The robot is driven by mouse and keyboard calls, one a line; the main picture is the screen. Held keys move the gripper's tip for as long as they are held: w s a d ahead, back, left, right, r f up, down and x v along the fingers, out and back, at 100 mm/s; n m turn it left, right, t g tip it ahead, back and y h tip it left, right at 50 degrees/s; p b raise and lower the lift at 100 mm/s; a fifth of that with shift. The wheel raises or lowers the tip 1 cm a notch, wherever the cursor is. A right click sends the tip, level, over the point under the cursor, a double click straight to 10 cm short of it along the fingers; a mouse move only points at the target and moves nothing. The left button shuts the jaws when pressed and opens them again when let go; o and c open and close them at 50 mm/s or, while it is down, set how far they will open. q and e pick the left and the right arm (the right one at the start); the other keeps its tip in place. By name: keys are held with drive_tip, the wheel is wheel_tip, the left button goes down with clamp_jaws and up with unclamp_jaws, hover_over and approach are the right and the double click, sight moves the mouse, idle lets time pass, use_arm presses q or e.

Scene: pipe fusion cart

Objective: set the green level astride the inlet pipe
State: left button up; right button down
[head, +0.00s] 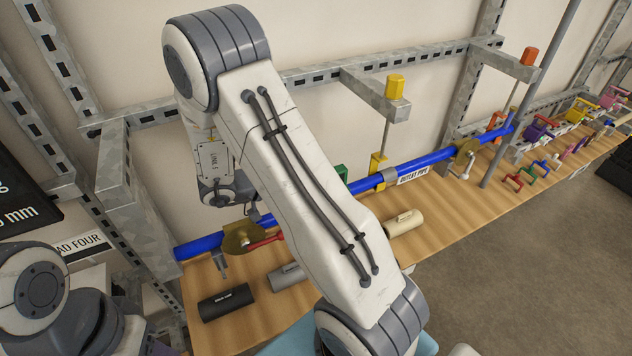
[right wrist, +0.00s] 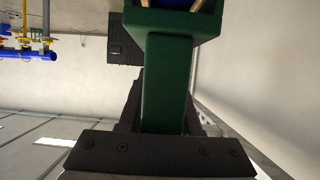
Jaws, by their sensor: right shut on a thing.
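In the right wrist view, my right gripper (right wrist: 165,105) is shut on the green level (right wrist: 165,75), whose stem runs up to a wider block at the top edge. A dark blue patch with tan edges shows at that block; I cannot tell whether it is pipe. In the head view my right arm crosses the middle and hides its gripper. The blue inlet pipe (head: 198,246) shows left of that arm. A small green part (head: 341,172) sits at the pipe just right of the arm; I cannot tell what it belongs to. My left gripper is out of view.
A brass disc fitting (head: 240,237) is on the pipe. Black (head: 225,303), grey (head: 287,277) and cream (head: 404,223) cylinders lie on the wooden bench (head: 450,215). A yellow-topped clamp (head: 378,165) and the outlet pipe (head: 430,160) are to the right. Coloured handled pieces line the far bench.

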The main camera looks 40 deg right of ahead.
idle(0.3)
drive_tip(key=c, duration=0.5)
unclamp_jaws()
